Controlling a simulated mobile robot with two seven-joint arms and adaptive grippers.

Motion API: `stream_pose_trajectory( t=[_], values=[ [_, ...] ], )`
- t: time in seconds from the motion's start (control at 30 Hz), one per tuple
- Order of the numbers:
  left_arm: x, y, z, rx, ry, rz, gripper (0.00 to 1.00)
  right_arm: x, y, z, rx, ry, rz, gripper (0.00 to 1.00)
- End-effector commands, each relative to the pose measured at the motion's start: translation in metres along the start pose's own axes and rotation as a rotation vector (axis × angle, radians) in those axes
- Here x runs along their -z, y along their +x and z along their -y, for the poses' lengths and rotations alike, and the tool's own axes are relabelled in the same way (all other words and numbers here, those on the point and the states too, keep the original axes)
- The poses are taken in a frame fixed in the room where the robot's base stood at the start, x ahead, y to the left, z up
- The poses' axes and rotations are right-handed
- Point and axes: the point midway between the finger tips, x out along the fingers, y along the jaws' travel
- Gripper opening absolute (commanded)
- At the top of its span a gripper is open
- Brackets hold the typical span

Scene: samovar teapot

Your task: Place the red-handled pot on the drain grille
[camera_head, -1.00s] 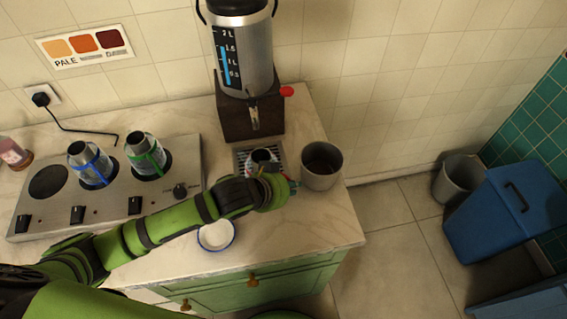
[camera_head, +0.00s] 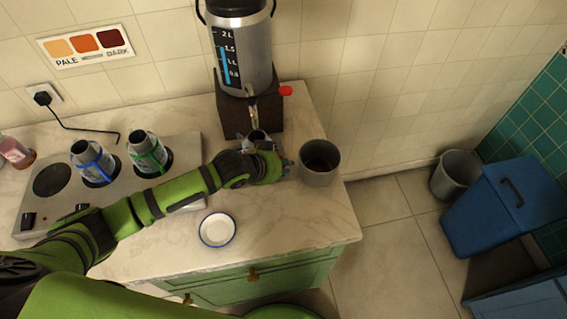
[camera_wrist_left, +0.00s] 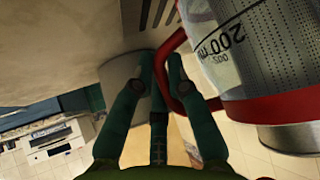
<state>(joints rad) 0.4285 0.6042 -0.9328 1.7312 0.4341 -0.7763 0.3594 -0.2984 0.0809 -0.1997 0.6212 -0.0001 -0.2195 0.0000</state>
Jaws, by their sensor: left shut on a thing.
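The red-handled pot (camera_head: 257,137) shows in the head view as a small grey vessel at the front of the dispenser, close below its tap. In the left wrist view the pot (camera_wrist_left: 255,60) is a metal cup with "200" markings, a red band and a red handle (camera_wrist_left: 174,80). My left gripper (camera_head: 282,165) is at its right side; in the wrist view its fingers (camera_wrist_left: 160,70) are shut on the handle. The drain grille is hidden behind my arm and the pot, so I cannot tell whether the pot touches it. My right gripper is not in view.
The dispenser (camera_head: 243,55) stands behind the pot. A grey bin-like container (camera_head: 319,163) is close right of my gripper. A hotplate (camera_head: 115,185) holds blue-banded (camera_head: 92,162) and green-banded (camera_head: 150,153) pots. A white dish (camera_head: 217,230) lies in front. The counter's front right is clear.

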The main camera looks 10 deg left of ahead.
Motion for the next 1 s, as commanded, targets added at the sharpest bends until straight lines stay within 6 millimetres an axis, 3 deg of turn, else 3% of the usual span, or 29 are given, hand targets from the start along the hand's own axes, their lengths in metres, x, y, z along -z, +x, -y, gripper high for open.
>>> stream_pose_trajectory(
  t=[0.23,0.3,0.33,0.73,1.0],
  values=[
    [0.000,0.001,0.000,0.000,0.001,-0.003,0.00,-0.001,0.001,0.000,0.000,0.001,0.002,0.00],
    [-0.001,0.001,0.000,0.000,0.000,0.000,0.36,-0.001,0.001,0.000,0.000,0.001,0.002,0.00],
    [-0.001,0.001,0.000,0.000,0.000,0.000,0.40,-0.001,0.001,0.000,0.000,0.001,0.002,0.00],
    [0.000,-0.003,0.000,0.001,0.001,0.000,0.40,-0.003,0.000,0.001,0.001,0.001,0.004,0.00],
    [-0.001,-0.042,0.001,0.002,0.002,-0.001,0.40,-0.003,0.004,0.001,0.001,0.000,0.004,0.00]
  ],
)
